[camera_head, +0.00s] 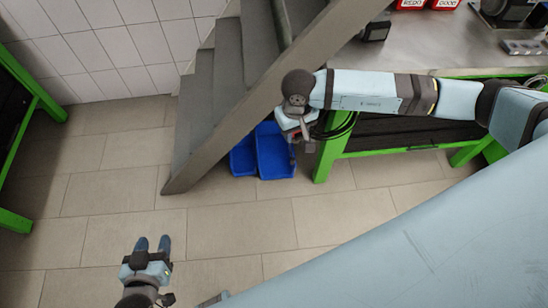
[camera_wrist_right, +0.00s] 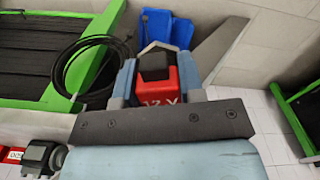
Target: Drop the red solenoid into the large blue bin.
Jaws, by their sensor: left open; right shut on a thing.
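The red solenoid (camera_wrist_right: 158,92) with its black top is between the fingers of my right gripper (camera_wrist_right: 157,82), which is shut on it in the right wrist view. In the head view my right gripper (camera_head: 297,136) is above the blue bins; the solenoid is too small and covered to make out clearly there. The larger blue bin (camera_head: 274,167) is on the floor, with the smaller blue bin (camera_head: 241,161) at its left. Both show beyond the solenoid in the right wrist view. My left gripper (camera_head: 153,243) is open and empty over the floor, lower left.
A staircase (camera_head: 232,75) with a sloping side beam stands directly behind and left of the bins. A green-framed workbench (camera_head: 326,158) stands at their right, with a black hose (camera_wrist_right: 64,62) at its end. Open tiled floor (camera_head: 240,220) lies in front.

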